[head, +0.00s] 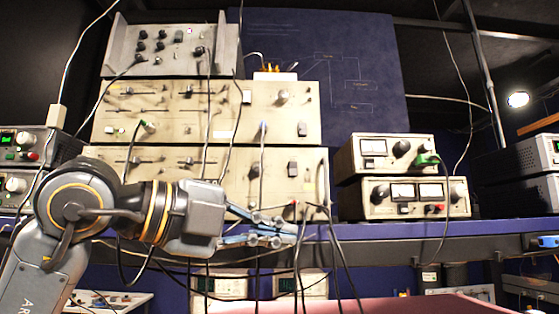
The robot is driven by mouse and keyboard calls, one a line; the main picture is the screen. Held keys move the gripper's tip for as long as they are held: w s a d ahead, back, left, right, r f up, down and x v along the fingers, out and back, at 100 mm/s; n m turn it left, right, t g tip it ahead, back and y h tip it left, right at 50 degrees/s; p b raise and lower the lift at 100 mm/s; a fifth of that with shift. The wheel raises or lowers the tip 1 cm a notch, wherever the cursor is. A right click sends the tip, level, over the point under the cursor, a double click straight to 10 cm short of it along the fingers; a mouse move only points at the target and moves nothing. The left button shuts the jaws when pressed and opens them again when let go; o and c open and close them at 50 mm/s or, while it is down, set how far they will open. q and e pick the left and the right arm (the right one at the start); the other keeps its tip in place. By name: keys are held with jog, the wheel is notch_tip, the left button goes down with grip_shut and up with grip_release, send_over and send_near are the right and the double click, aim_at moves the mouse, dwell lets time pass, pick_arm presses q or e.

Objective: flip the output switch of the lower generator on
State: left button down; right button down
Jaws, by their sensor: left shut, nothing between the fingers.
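Two wide beige generators are stacked in the middle of the shelf. The lower generator (235,190) sits directly under the upper generator (195,118). A dark switch-like part (292,169) shows on the right of the lower generator's front; its position is too small to tell. Cables plug in near its lower right corner. My left gripper (291,232) is shut and empty, in front of and just below the lower generator's bottom right part. My left arm covers the lower left of that front. My right gripper is out of view.
Two smaller metered units (395,152) are stacked to the right on the blue shelf (400,230). A grey knob panel (175,52) tops the generators. Several dark cables (335,260) hang around my gripper and past the shelf edge. A reddish surface (400,305) lies below.

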aim_at(293, 169)
pick_arm(q)
jog(key=s+a+r+n+t+y, duration=0.1)
jog(key=s+a+r+t, duration=0.3)
jog(key=r, duration=0.5)
jog(key=shift+a+r+n+t, duration=0.35)
jog(key=shift+a+n+t, duration=0.15)
jog(key=shift+a, duration=0.1)
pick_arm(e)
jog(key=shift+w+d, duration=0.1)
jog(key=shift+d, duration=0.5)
